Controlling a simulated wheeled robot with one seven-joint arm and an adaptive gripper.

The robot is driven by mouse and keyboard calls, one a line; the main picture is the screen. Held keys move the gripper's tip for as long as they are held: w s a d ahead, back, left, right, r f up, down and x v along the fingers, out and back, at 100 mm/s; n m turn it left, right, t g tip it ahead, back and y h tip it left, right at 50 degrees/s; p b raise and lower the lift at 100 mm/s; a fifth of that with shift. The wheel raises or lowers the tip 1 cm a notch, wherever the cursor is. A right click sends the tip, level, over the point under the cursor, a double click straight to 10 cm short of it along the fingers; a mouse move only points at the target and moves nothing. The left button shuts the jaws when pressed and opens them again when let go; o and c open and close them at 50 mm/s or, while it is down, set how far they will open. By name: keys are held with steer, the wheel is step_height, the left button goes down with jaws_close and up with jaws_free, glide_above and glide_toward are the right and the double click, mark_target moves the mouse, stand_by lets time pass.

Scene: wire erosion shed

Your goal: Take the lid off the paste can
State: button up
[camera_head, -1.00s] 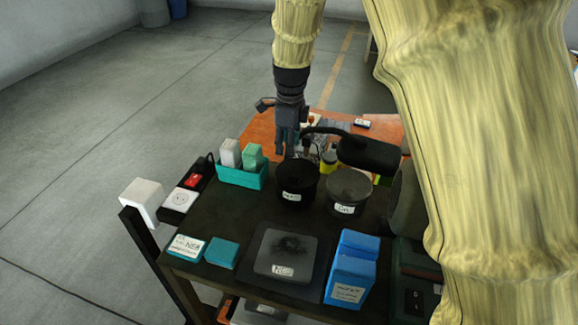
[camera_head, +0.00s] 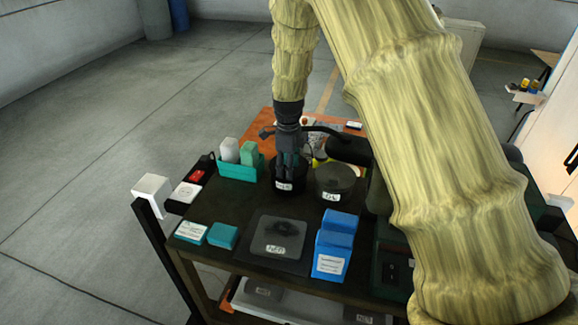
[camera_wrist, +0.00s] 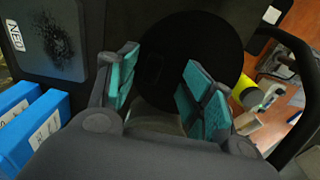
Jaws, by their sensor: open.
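Two labelled round cans stand side by side on the dark bench top; the labels are too small to read, so I cannot tell which is the paste can. The left one is a black can (camera_head: 300,178); the right one has a grey top (camera_head: 335,177). My gripper (camera_head: 288,172) points down at the black can, its fingers covering part of the can's top. In the wrist view my gripper (camera_wrist: 160,62) is open, teal-padded fingers apart, with the black round top (camera_wrist: 195,45) beyond and between them. I cannot tell whether the fingers touch it.
A teal holder (camera_head: 238,172) with two bottles stands left of the black can. A dark lamp-like head (camera_head: 349,150) on a curved arm is close behind the cans. A dark pad (camera_head: 262,262), blue boxes (camera_head: 331,262) and small teal boxes (camera_head: 222,236) lie in front.

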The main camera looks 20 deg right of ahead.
steer(key=s, duration=0.1)
steer(key=s+r, duration=0.1)
steer(key=shift+s+a+r, duration=0.15)
steer(key=shift+s+r, duration=0.1)
steer(key=shift+s, duration=0.05)
jaws_close()
steer(key=shift+w+f, duration=0.45)
steer(key=shift+w, duration=0.1)
steer(key=shift+s, duration=0.15)
steer(key=shift+r, duration=0.15)
